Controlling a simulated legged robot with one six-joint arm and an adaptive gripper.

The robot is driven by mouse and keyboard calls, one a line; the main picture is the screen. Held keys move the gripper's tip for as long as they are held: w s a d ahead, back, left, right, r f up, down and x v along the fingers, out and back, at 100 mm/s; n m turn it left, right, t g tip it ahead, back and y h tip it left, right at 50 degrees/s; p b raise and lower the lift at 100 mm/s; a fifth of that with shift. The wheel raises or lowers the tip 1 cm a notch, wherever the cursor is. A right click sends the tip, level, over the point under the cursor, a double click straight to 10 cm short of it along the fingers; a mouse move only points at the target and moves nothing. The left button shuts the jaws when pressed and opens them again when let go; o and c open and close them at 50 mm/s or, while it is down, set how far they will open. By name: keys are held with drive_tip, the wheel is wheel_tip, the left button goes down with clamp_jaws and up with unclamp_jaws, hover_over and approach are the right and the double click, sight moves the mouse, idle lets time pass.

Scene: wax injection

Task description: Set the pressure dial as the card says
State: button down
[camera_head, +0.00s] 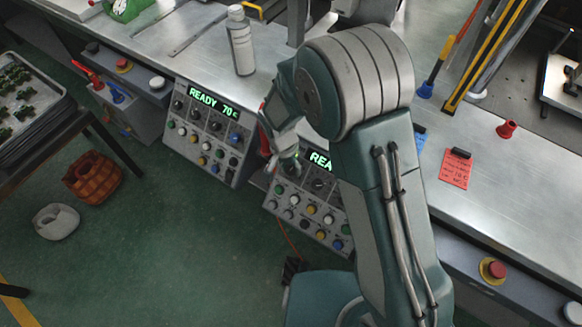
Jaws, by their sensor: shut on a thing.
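Two control panels are set into the bench front. The left panel (184,147) shows "READY 70" in green and has rows of knobs and coloured buttons. The right panel (335,205) is partly hidden by my arm, and its display (320,160) reads only "REA". My gripper (287,168) is at the upper left of the right panel, shut on a dial there; the dial is mostly hidden, so its setting cannot be read. A red card (456,170) with a black clip lies on the bench to the right. A blue card (419,139) shows partly behind my arm. Their writing is too small to read.
A white bottle (241,45) stands on the bench behind the left panel. A red emergency button (496,270) is on the right bench front. An orange-brown basket (92,176) and a pale container (56,221) stand on the green floor at left, which is otherwise open.

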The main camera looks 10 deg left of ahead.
idle(0.3)
drive_tip(key=shift+c, duration=1.6)
unclamp_jaws()
drive_tip(key=shift+a, duration=0.15)
wheel_tip(320, 180, up, 12)
drive_tip(key=a, duration=0.2)
drive_tip(key=shift+w+a+f, duration=0.2)
drive_tip(key=shift+w+f, duration=0.05)
drive_tip(key=shift+w, duration=0.15)
